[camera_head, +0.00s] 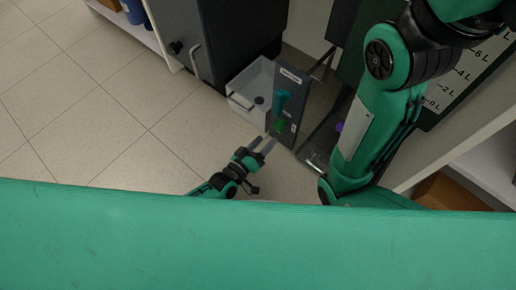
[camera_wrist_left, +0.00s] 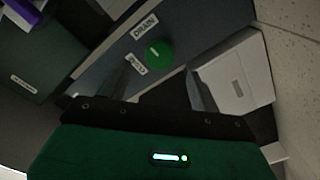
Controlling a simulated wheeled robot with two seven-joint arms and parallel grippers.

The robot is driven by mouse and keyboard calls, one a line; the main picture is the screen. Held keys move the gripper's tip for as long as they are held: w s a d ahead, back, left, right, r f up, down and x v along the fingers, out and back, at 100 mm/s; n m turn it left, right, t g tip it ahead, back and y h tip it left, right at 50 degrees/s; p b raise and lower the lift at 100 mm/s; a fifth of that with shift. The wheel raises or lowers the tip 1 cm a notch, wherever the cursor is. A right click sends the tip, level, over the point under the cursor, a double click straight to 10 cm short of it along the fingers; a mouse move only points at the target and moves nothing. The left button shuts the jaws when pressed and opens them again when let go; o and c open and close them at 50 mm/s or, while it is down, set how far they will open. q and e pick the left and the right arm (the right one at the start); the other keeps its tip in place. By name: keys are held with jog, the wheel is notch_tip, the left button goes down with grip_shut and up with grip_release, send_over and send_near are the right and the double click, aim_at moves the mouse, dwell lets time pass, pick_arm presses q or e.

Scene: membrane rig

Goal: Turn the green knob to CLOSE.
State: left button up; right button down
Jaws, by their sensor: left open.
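My left gripper (camera_head: 265,146) is open and empty, just short of the knob. In the wrist view its two dark fingers (camera_wrist_left: 158,84) point toward the knob, one to each side and apart from it. I cannot make out a CLOSE marking. My right gripper is not in view.
A DRAIN label (camera_wrist_left: 145,26) and a smaller, hard-to-read label (camera_wrist_left: 138,64) are on the panel. A white open box (camera_head: 252,88) adjoins the panel. A dark cabinet (camera_head: 215,42) stands behind. My right arm fills the right side. Tiled floor at left is clear.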

aim_at(276, 130)
pick_arm(q)
jog(key=shift+b+x, duration=0.7)
jog(key=shift+x, duration=2.2)
jog(key=c, duration=0.9)
jog(key=shift+c, duration=0.2)
